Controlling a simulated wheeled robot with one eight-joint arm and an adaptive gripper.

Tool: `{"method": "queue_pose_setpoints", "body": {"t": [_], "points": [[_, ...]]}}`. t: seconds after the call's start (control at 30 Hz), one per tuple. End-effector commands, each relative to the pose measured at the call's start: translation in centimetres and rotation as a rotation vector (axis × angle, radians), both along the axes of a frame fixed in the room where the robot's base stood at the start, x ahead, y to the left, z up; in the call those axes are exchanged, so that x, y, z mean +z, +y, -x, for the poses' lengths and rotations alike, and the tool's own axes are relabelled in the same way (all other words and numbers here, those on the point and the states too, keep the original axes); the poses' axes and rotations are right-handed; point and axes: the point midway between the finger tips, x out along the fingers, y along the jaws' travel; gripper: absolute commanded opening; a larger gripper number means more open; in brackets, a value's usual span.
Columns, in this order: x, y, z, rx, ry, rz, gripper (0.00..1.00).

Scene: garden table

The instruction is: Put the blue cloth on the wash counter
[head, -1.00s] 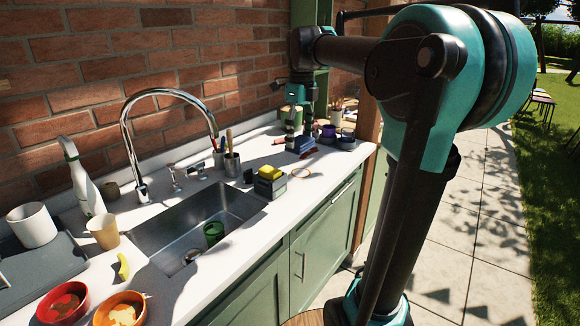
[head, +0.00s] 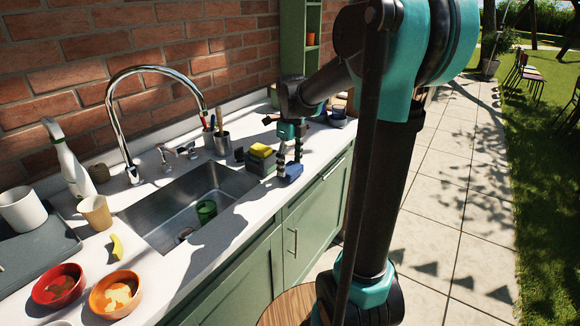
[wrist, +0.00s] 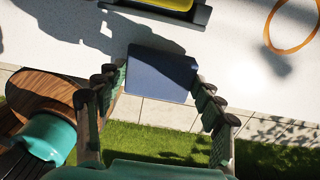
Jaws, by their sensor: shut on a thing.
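The blue cloth (head: 293,172) is a small flat folded block over the front edge of the white wash counter (head: 160,270). My gripper (head: 290,165) is shut on the cloth. In the wrist view the cloth (wrist: 160,74) sits between the two fingers, with the counter top (wrist: 225,55) behind it and paving and grass below. It looks held above the counter's edge; I cannot tell whether it touches the surface.
A dark caddy with a yellow sponge (head: 261,150) stands just left of my gripper. The steel sink (head: 180,205) holds a green cup (head: 206,211). A wooden ring (wrist: 290,25) lies on the counter. Bowls (head: 59,286) stand at the near left.

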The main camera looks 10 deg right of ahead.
Motion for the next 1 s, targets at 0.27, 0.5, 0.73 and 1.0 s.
{"method": "queue_pose_setpoints", "body": {"t": [0.27, 0.5, 0.73, 1.0], "points": [[-0.96, 0.00, 0.03, 0.000, 0.000, 0.000, 0.45], [-1.18, 0.00, 0.04, 0.000, 0.000, 0.000, 0.73], [-1.16, 0.00, 0.03, 0.000, 0.000, 0.000, 0.89], [-0.92, 0.00, 0.03, 0.000, 0.000, 0.000, 0.89]]}}
